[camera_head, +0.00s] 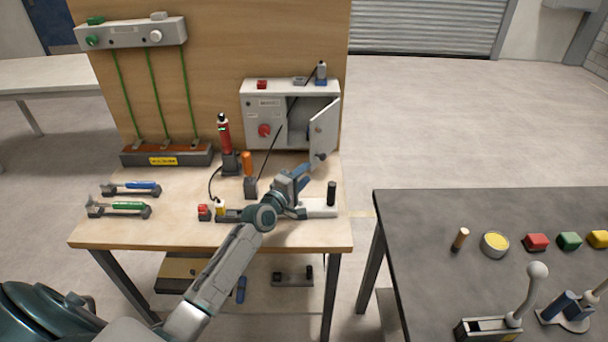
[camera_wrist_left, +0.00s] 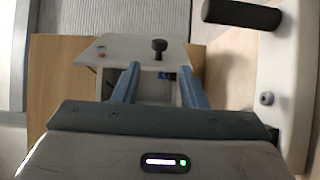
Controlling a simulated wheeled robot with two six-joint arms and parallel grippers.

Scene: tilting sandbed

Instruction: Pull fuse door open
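The fuse door (camera_head: 324,130) is a pale grey panel hinged on the right part of the grey fuse box (camera_head: 263,120). It stands swung outward, and the dark inside of the box shows to its left. A dark knob (camera_head: 321,156) sits low on the door; a black knob also shows on a pale panel in the left wrist view (camera_wrist_left: 159,46). My left gripper (camera_head: 305,172) is just in front of and below the door. Its two blue fingers are apart in the left wrist view (camera_wrist_left: 158,88), with nothing seen held between them. My right gripper is out of view.
A black upright handle (camera_head: 331,190) on a white base (camera_head: 318,208) stands close beside my left gripper. A red-and-black tool (camera_head: 223,132) and an orange handle (camera_head: 247,162) stand left of it. A dark table (camera_head: 430,215) is at the right.

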